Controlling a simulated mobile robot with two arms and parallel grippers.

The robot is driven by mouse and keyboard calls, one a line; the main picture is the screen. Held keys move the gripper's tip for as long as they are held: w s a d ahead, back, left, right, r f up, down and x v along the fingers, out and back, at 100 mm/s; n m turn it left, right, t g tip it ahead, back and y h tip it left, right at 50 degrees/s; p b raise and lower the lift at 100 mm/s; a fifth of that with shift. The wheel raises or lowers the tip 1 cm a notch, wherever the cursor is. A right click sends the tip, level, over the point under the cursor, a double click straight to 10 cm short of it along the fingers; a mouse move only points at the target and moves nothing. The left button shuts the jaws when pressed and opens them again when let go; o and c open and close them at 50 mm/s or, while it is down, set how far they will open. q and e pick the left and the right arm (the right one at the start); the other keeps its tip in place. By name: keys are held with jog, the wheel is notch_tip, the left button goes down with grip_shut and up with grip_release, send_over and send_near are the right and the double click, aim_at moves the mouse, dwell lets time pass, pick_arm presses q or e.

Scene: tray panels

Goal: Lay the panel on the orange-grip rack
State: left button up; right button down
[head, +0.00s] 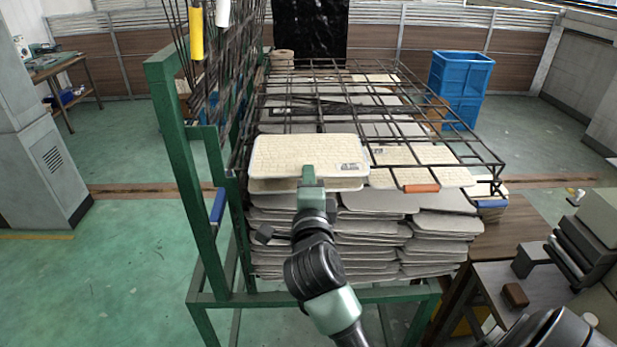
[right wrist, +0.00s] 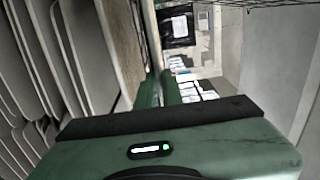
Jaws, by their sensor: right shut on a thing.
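The panel (head: 300,150) is a cream rectangle with a pale rim and a small printed label near its right front corner. My right gripper (head: 312,175) is shut on its front edge in the head view and holds it roughly flat. The orange-grip rack is a dark wire grid (head: 455,152), lying about level, with an orange grip (head: 421,188) on its front bar. The panel covers the rack's front left part; I cannot tell whether it touches the wires. The right wrist view shows the gripper body close up. My left gripper is not in view.
Stacked panels (head: 370,240) lie below the rack inside a green frame (head: 175,130). Upright wire racks with a yellow grip (head: 196,34) and a white grip (head: 222,12) stand at the left. Blue crates (head: 460,75) stand behind right. A bench with equipment is at the right.

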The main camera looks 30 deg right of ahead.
jog(key=c, duration=1.5)
grip_release()
jog(key=shift+f, duration=0.4)
jog(key=shift+s+a, duration=0.1)
jog(key=shift+s, duration=0.05)
jog(key=p+v, duration=0.1)
jog(key=v, duration=0.5)
jog(key=shift+s, duration=0.3)
dwell(0.3)
jog(key=shift+a, duration=0.15)
dwell(0.4)
